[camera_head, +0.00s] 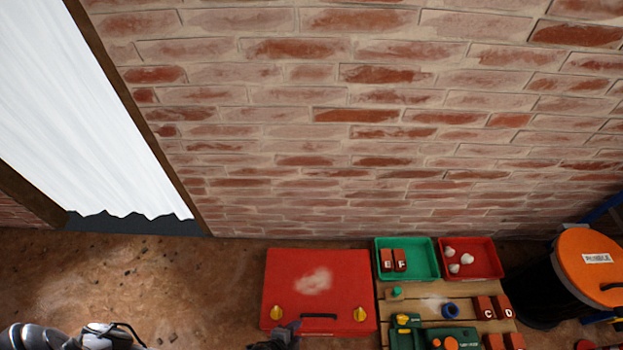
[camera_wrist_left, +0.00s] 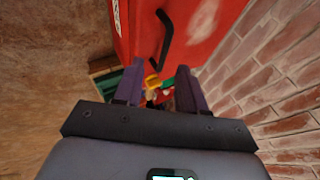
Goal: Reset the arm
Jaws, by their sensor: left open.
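My left gripper (camera_head: 283,334) shows only in part at the bottom edge of the head view, dark, at the lower left corner of the red case (camera_head: 319,285). In the left wrist view its two dark fingers (camera_wrist_left: 160,78) stand apart with no object held between them. I cannot tell whether a finger touches the case. My right gripper is in neither view.
A green bin (camera_head: 409,274) holds lettered bricks and a red bin (camera_head: 486,275) holds pale lumps. A wooden board (camera_head: 425,305) carries tools and bricks C and D. An orange-lidded bucket (camera_head: 594,262) stands far right.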

